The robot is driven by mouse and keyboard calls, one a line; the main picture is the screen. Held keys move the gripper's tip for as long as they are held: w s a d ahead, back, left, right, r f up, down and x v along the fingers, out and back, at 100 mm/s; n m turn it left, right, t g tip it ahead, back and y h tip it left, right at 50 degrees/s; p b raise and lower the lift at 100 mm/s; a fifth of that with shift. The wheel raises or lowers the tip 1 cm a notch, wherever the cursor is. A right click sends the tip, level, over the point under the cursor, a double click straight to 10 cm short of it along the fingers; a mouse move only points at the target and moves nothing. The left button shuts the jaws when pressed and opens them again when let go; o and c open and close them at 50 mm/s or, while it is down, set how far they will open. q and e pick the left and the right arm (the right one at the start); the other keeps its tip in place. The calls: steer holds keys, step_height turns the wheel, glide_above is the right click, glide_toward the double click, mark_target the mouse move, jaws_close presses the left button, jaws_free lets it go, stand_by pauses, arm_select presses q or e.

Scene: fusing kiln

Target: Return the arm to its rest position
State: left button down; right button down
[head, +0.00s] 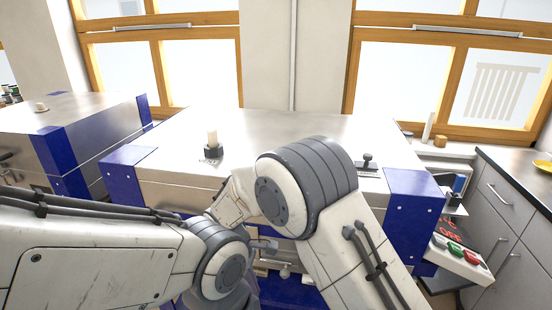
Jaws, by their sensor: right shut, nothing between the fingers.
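My right arm (312,190) rises from the bottom and bends at a large grey-ringed joint in front of the kiln. What shows of my right gripper (266,246) is a small grey part between the two arms; it is shut and empty, mostly hidden by the arm links. My left arm (95,262) reaches in from the left along the bottom and ends in view at a round grey joint. My left gripper does not show.
A closed steel-topped kiln (290,130) with blue corners stands right in front of the arms. A second kiln (75,110) is at the left. A control panel with coloured buttons (457,250) and grey cabinets (495,215) are at the right.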

steer(key=s+d+r+m+t+y, duration=0.1)
steer(key=s+d+r+m, duration=0.15)
steer(key=d+m, duration=0.4)
steer(key=s+d+r+m+t+y, duration=0.1)
steer(key=s+d+r+m, duration=0.2)
steer(key=d, duration=0.6)
steer(key=s+d+r+m+t+y, duration=0.1)
steer(key=s+d+r+m, duration=0.15)
steer(key=d+m, duration=0.45)
steer(key=s+a+r+n+g, duration=0.1)
steer(key=s+a+r+n, duration=0.2)
steer(key=s+a, duration=0.3)
steer(key=s+a+r+n+g, duration=0.1)
steer(key=s+a+r+n, duration=0.2)
steer(key=s+a+n, duration=0.2)
steer(key=shift+s+a+g+y, duration=0.3)
steer(key=shift+s+a, duration=0.35)
steer(key=shift+s, duration=0.45)
